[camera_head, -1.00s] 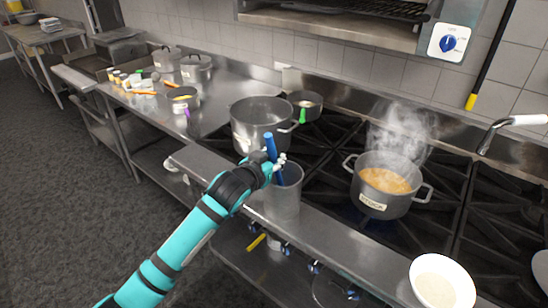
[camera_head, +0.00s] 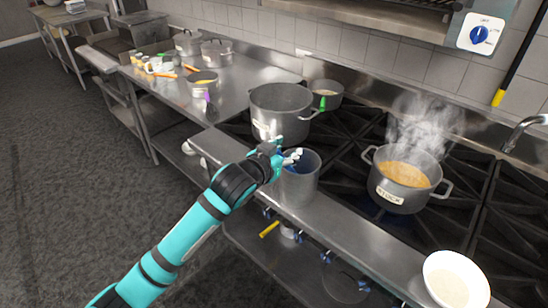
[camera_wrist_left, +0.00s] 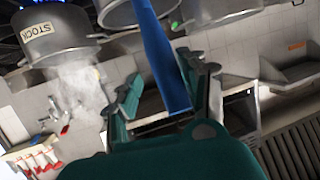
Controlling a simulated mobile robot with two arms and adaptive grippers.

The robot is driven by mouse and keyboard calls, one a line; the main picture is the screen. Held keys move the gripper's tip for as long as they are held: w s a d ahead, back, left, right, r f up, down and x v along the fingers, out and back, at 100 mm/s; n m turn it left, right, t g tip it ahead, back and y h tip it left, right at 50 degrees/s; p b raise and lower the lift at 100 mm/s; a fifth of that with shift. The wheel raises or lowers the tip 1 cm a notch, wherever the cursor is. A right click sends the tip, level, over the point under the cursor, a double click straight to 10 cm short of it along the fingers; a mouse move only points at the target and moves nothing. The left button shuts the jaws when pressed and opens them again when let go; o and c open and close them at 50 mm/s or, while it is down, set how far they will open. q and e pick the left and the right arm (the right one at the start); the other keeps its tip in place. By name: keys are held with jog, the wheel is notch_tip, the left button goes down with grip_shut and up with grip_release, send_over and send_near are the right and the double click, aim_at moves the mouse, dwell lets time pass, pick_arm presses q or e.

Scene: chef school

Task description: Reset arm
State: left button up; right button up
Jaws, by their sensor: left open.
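My left gripper (camera_head: 290,158) is at the rim of a tall metal container (camera_head: 300,186) on the counter's front ledge. In the left wrist view its two teal fingers (camera_wrist_left: 165,92) are spread apart. A long blue utensil (camera_wrist_left: 162,55) shows in the gap between them. In the head view, only a little blue shows at the container's mouth, beside the fingers; the rest is hidden by the gripper and the container wall. My right gripper is in neither view.
A steaming stock pot (camera_head: 400,190) stands on the stove to the right, and a large empty-looking pot (camera_head: 281,112) is just behind the gripper. A small pan (camera_head: 325,94) is behind that. A white bowl (camera_head: 455,280) sits front right. The floor at left is clear.

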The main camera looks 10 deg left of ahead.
pick_arm(q)
jog(key=v, duration=0.8)
jog(key=w+a+f+n+g+y+b, duration=0.1)
jog(key=a+f, duration=0.1)
jog(key=f, duration=0.8)
jog(key=w+a+f+n+g+y+b, duration=0.1)
jog(key=a+f+y, duration=0.15)
jog(key=f, duration=0.75)
jog(key=s+a+f+g+b, duration=0.1)
jog(key=s+a+f+g, duration=0.2)
jog(key=f, duration=0.9)
jog(key=s+a+f, duration=0.3)
jog(key=s+f, duration=0.2)
jog(key=f, duration=0.6)
jog(key=s+a+f+g+y+b, duration=0.1)
jog(key=s+a+f+g, duration=0.1)
jog(key=s+f, duration=0.7)
jog(key=s+a+f+g+y, duration=0.1)
jog(key=s+a+f+g, duration=0.1)
jog(key=s+f, duration=0.7)
jog(key=s+a+f+g, duration=0.1)
jog(key=s+f, duration=0.4)
jog(key=s, duration=0.7)
jog(key=s+a+f+g+b, duration=0.1)
jog(key=s+f, duration=0.4)
jog(key=s, duration=0.8)
jog(key=shift+s+n+g+b, duration=0.25)
jog(key=shift+n+g+b, duration=0.05)
jog(key=shift+g, duration=0.4)
